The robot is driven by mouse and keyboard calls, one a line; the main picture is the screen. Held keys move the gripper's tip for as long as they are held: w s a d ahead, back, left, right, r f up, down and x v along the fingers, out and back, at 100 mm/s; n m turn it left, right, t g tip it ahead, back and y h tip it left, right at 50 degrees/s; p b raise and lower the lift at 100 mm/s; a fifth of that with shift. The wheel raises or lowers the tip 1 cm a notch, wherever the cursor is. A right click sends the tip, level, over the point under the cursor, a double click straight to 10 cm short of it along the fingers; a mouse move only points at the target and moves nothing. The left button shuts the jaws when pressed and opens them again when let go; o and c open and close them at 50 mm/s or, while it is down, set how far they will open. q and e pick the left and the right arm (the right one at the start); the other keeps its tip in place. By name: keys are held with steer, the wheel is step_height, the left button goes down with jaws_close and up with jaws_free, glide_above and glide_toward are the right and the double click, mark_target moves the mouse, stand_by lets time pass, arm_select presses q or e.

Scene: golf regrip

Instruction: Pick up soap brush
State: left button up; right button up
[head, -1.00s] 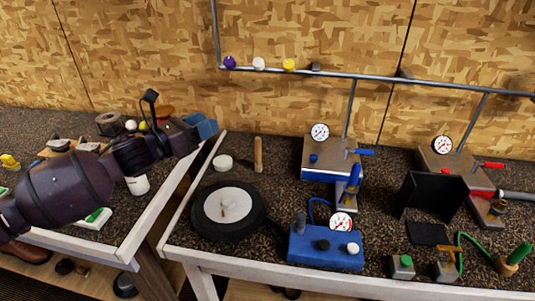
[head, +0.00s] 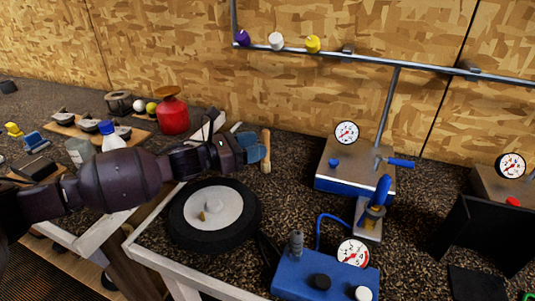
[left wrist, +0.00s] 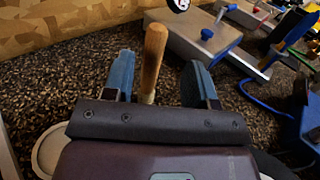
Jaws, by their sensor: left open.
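The soap brush shows as a light wooden handle (head: 266,145) standing upright on the dark speckled bench, behind the black wheel. My left gripper (head: 252,147) has blue fingers and is at the brush, partly overlapping it in the head view. In the left wrist view the wooden handle (left wrist: 154,50) stands between the two open blue fingers of my left gripper (left wrist: 160,78), closer to the left finger, with gaps on both sides. The brush's lower end is hidden behind the gripper body. My right gripper is not in view.
A black wheel with a white centre (head: 190,228) lies in front of the brush. A blue box with a gauge (head: 318,275) and a blue-based press (head: 350,168) stand to the right. A red canister (head: 173,117) and a bottle (head: 110,138) are on the left bench.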

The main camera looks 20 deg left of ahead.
arm_select(q)
steer(key=x, duration=0.5)
steer(key=shift+w+a+f+b, duration=0.1)
steer(key=shift+w+a+b, duration=0.2)
steer(key=shift+b, duration=0.1)
steer(key=shift+w+d, duration=0.15)
steer(key=shift+d, duration=0.05)
jaws_close()
